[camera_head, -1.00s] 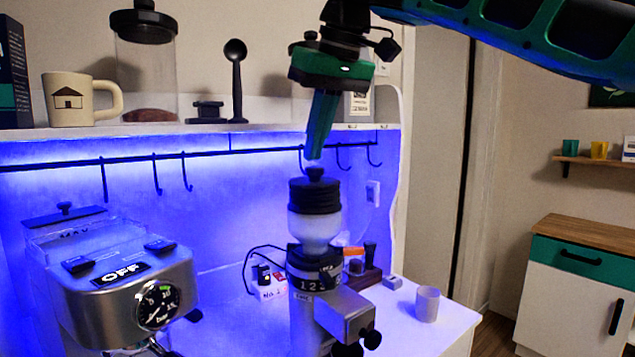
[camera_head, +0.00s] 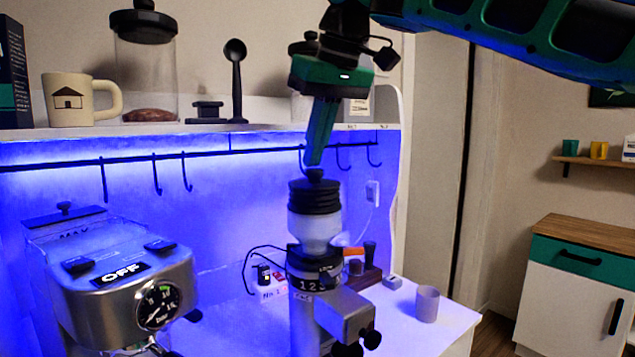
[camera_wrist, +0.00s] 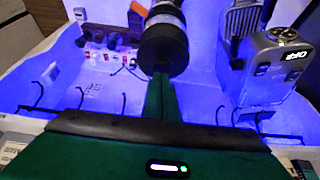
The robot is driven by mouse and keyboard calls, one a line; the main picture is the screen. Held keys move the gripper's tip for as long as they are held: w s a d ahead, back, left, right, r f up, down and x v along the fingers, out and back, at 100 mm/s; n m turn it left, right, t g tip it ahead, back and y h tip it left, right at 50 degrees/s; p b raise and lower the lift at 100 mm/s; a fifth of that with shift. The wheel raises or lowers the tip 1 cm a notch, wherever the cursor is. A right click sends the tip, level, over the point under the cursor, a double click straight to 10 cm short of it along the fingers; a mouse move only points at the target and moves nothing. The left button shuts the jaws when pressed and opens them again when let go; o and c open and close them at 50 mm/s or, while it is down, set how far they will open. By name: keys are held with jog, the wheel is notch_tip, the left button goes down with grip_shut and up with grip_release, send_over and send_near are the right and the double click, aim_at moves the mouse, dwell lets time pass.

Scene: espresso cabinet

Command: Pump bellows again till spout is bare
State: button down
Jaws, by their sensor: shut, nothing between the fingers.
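The grinder (camera_head: 318,275) stands upright on the counter with a dial showing numbers. On its top sits the black ribbed bellows (camera_head: 315,197) with a small knob, above a pale translucent collar. My gripper (camera_head: 313,163) is shut and empty, pointing down with its fingertips right at the bellows' knob. In the wrist view the closed green fingers (camera_wrist: 159,97) reach to the dark round bellows top (camera_wrist: 163,50). Whether they press on it or only touch it I cannot tell. The grinder's spout is not clearly visible in either view.
The espresso machine (camera_head: 120,285), marked OFF, stands left of the grinder. A grey cup (camera_head: 427,304) stands on the counter to the right. A hook rail (camera_head: 210,152) and a shelf with a mug (camera_head: 80,100) and a glass jar (camera_head: 146,70) are behind.

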jog(key=shift+f, duration=0.5)
jog(key=shift+a, duration=0.1)
jog(key=shift+s+r, duration=0.1)
jog(key=shift+r, duration=1.05)
jog(key=shift+d+r, duration=0.15)
jog(key=shift+r, duration=1.05)
jog(key=shift+d+r, duration=0.1)
jog(key=shift+r, duration=1.05)
